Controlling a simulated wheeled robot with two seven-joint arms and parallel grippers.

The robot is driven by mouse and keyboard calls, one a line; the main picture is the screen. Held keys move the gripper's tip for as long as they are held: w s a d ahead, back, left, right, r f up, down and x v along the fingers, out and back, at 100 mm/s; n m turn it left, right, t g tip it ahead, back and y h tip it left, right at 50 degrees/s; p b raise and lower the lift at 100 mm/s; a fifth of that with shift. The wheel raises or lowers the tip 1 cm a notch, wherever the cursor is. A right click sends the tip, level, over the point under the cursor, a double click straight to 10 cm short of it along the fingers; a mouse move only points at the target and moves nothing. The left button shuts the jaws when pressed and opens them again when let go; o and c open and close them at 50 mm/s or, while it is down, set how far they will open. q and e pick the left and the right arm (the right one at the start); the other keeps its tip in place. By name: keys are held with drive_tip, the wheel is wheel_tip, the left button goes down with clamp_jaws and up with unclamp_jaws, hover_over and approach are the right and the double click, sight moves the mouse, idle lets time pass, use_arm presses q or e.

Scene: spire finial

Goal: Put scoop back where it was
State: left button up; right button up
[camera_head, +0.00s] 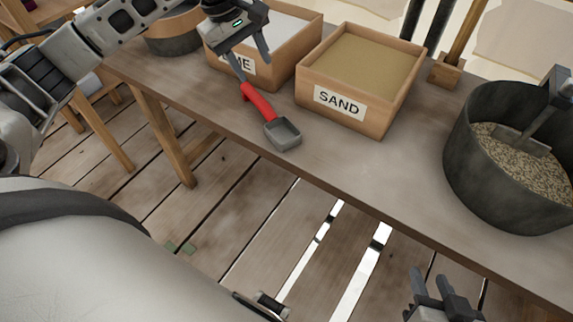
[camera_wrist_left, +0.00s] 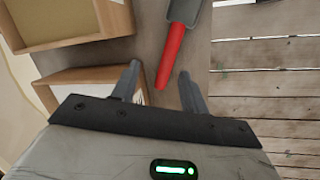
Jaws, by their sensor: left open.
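The scoop (camera_head: 282,132) has a red handle and a grey square pan. It lies on the table near its front edge, in front of the lime and sand boxes. My left gripper (camera_head: 254,70) is open and empty at the handle end of the scoop. In the left wrist view, the red handle of the scoop (camera_wrist_left: 172,50) reaches to between the two spread fingers (camera_wrist_left: 159,72); I cannot tell the height gap. My right gripper (camera_head: 429,277) is at the bottom right, in front of the table, with its fingers apart and nothing visible between them.
A wooden box labelled SAND (camera_head: 312,88) stands behind the scoop. A box with a partly hidden label ending in ME (camera_head: 285,62) stands left of it. A dark bucket (camera_head: 475,180) of grainy mix stands right. The table front (camera_head: 370,170) between them is clear.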

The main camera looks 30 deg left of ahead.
use_arm(q)
drive_tip(key=s+d+f+n+g+h, duration=0.1)
drive_tip(key=s+d+f+h, duration=0.15)
drive_tip(key=d, duration=0.45)
drive_tip(key=s+d+f+n+h, duration=0.1)
drive_tip(key=d+h, duration=0.3)
drive_tip(key=d, duration=0.4)
drive_tip(key=s+d+r+n+t+h, duration=0.25)
drive_tip(key=d+n+t+h, duration=0.2)
drive_tip(key=n, duration=0.45)
drive_tip(key=s+d+r+n+t+h, duration=0.1)
drive_tip(key=d+r+n+t+h, duration=0.35)
drive_tip(key=n, duration=0.55)
drive_tip(key=a+f+n+t+y, duration=0.2)
drive_tip(key=f+n+t+y, duration=0.2)
drive_tip(key=n, duration=0.7)
drive_tip(key=a+f+n+t+y, duration=0.1)
drive_tip(key=f+n+t+y, duration=0.3)
drive_tip(key=n, duration=0.6)
drive_tip(key=s+a+f+n+g+y, duration=0.2)
drive_tip(key=s+f+n+g+y, duration=0.4)
drive_tip(key=s+f+n, duration=0.4)
wheel_tip(320, 180, down, 3)
drive_tip(key=n+g, duration=0.1)
drive_tip(key=n, duration=0.4)
drive_tip(key=shift+s+r, duration=0.15)
drive_tip(key=shift+s, duration=0.1)
